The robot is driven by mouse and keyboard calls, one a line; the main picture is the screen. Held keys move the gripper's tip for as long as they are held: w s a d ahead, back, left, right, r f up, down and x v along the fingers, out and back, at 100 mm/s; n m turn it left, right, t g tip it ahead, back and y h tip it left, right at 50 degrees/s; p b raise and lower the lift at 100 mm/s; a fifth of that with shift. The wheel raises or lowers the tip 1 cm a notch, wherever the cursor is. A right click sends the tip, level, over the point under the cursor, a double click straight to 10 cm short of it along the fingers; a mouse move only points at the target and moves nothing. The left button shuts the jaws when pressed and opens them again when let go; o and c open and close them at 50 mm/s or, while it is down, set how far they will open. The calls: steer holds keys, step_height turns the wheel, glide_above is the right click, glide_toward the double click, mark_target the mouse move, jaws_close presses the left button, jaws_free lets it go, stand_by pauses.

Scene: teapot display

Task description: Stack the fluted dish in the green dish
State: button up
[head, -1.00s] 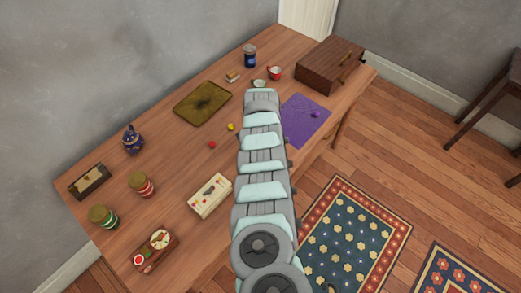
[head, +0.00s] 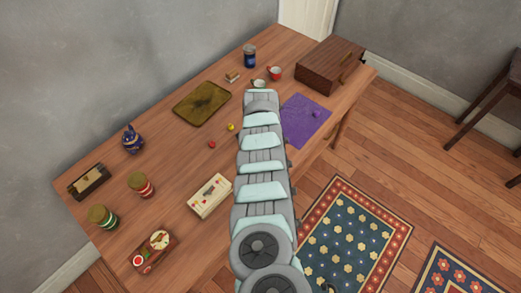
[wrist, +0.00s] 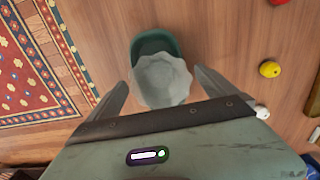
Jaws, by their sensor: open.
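In the wrist view, the fluted dish (wrist: 160,80) is pale grey-white with a scalloped rim. I cannot tell how deep the fluted dish sits in the green one. My gripper (wrist: 161,84) is open, with one finger on each side of the fluted dish. There seem to be small gaps between fingers and dish. In the head view my arm hides the gripper and both dishes.
A yellow ball (wrist: 270,69) and a pale round thing (wrist: 262,112) lie right of my gripper. The head view shows a purple cloth (head: 305,122), a wooden box (head: 328,66), a patterned box (head: 210,196), an olive tray (head: 202,103) and several jars.

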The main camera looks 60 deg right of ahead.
step_height(320, 180, up, 13)
steer(key=p, duration=0.1)
steer(key=shift+f+p, duration=0.2)
steer(key=shift+p, duration=0.15)
